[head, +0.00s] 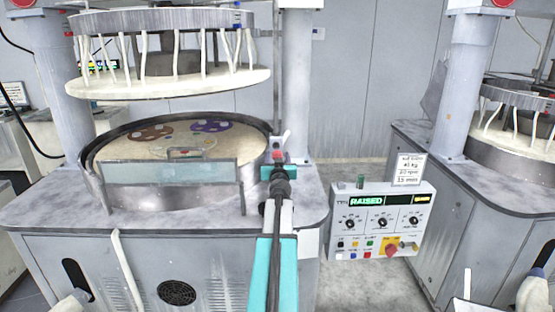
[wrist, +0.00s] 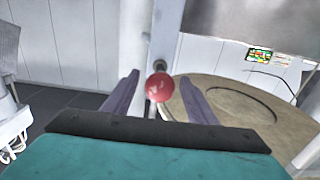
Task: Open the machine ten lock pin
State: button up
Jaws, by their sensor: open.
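The lock pin shows a round red knob (wrist: 159,87) in the wrist view, on a grey upright post. In the head view the pin's red part (head: 278,155) is small, beside the right rim of the platen basin, and my arm partly covers its surroundings. My gripper (head: 279,168) is at the pin, with teal parts just below it. In the wrist view the two purple-grey fingers of my gripper (wrist: 160,96) stand apart, one on each side of the knob, with visible gaps. I cannot tell how deep the knob sits between them.
The round basin (head: 92,165) holds a platen with coloured discs, behind a clear front guard (head: 180,174). The upper plate (head: 170,84) hangs raised above it. A control box (head: 380,222) reading RAISED stands right of my arm. Another machine (head: 450,190) stands at far right.

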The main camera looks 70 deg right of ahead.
jog(key=b+v, duration=0.2)
jog(key=v, duration=1.1)
jog(key=shift+s, duration=0.25)
dwell(0.4)
dwell(0.4)
